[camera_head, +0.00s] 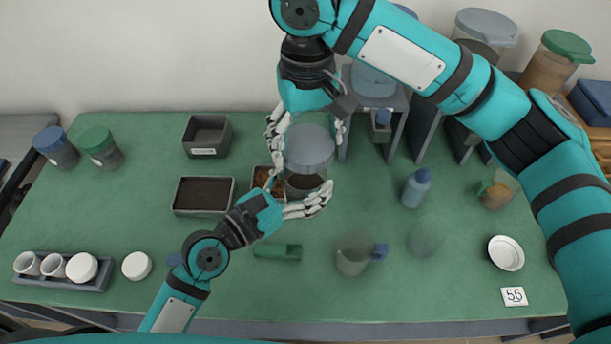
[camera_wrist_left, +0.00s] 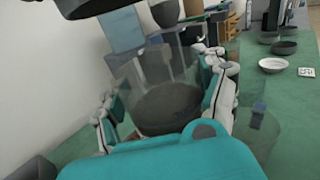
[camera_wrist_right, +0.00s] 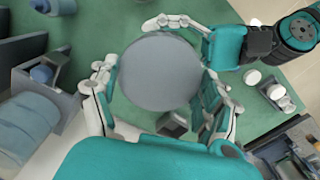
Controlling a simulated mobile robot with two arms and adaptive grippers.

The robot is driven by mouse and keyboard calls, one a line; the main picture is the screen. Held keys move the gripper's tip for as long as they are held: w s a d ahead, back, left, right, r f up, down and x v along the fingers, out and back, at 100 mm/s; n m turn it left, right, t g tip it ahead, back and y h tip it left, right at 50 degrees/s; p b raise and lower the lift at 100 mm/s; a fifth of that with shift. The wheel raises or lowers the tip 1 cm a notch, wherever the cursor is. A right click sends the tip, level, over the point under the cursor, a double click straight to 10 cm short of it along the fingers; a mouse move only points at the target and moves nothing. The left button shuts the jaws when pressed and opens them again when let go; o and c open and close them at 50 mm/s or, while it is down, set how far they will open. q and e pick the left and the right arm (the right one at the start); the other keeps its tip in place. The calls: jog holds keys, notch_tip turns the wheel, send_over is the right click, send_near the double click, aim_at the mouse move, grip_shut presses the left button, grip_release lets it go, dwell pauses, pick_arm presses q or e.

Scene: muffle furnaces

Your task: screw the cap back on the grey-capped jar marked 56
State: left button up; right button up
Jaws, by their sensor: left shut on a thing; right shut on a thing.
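The grey cap (camera_head: 308,148) is over the clear jar (camera_head: 303,187) with dark contents, near the table's middle. My right gripper (camera_head: 308,133) comes from above and is shut on the cap's sides; the cap fills the middle of the right wrist view (camera_wrist_right: 160,72). My left gripper (camera_head: 297,192) is shut around the jar's body, whose dark contents show in the left wrist view (camera_wrist_left: 168,108). I cannot tell whether the cap touches the jar's rim. No number shows on the jar; a card marked 56 (camera_head: 514,296) lies at the front right.
Two dark trays (camera_head: 207,137) (camera_head: 188,211) stand left of the jar. A white dish (camera_head: 506,253) is at the right, a crucible rack (camera_head: 62,282) at the front left. Grey stands (camera_head: 421,125) are behind.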

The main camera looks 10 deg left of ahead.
dwell(0.4)
jog(key=shift+f, duration=2)
jog(key=shift+r, duration=0.1)
jog(key=shift+f, duration=0.9)
jog(key=shift+s, duration=0.1)
jog(key=shift+f, duration=0.15)
jog(key=shift+c, duration=0.4)
jog(key=shift+f, duration=0.3)
jog(key=shift+c, duration=1.1)
jog(key=shift+d+f, duration=0.1)
jog(key=shift+f, duration=0.1)
jog(key=shift+s+f, duration=0.1)
jog(key=shift+f, duration=0.3)
